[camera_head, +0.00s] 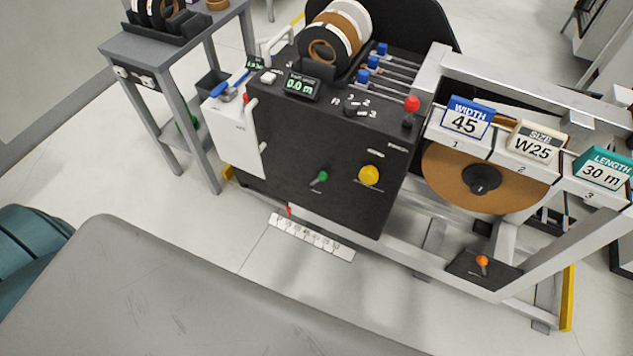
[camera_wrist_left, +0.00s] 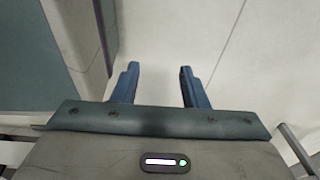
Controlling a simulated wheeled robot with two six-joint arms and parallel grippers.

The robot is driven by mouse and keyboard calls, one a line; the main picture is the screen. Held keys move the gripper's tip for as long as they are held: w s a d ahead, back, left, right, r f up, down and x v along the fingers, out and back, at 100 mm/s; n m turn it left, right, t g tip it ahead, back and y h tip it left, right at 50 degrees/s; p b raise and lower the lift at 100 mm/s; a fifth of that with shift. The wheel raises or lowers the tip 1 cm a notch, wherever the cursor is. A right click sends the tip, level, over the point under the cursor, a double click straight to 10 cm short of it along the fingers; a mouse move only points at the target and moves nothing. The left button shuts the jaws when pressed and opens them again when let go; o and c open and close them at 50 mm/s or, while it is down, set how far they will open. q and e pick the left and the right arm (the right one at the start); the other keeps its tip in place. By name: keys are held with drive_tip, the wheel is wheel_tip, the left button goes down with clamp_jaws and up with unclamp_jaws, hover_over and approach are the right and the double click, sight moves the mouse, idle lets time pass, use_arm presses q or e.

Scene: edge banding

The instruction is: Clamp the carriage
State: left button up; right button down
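The black edge banding machine (camera_head: 300,150) stands in the middle of the head view. Its front has a small green-handled lever (camera_head: 320,178) and a round yellow knob (camera_head: 369,174). A red-knobbed lever (camera_head: 411,103) stands on its top right corner. A white numbered scale (camera_head: 310,238) runs below the front, with a red pointer at its left end. I cannot tell which part is the carriage or its clamp. My left gripper (camera_wrist_left: 159,68) is open and empty over pale floor in the left wrist view. My right gripper is not in view.
A brown roll (camera_head: 455,178) hangs in a pale frame at right, under signs for width 45, size W25 and length 30 m. An orange-knobbed lever (camera_head: 482,261) sits low on that frame. A grey side table (camera_head: 170,48) stands at left.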

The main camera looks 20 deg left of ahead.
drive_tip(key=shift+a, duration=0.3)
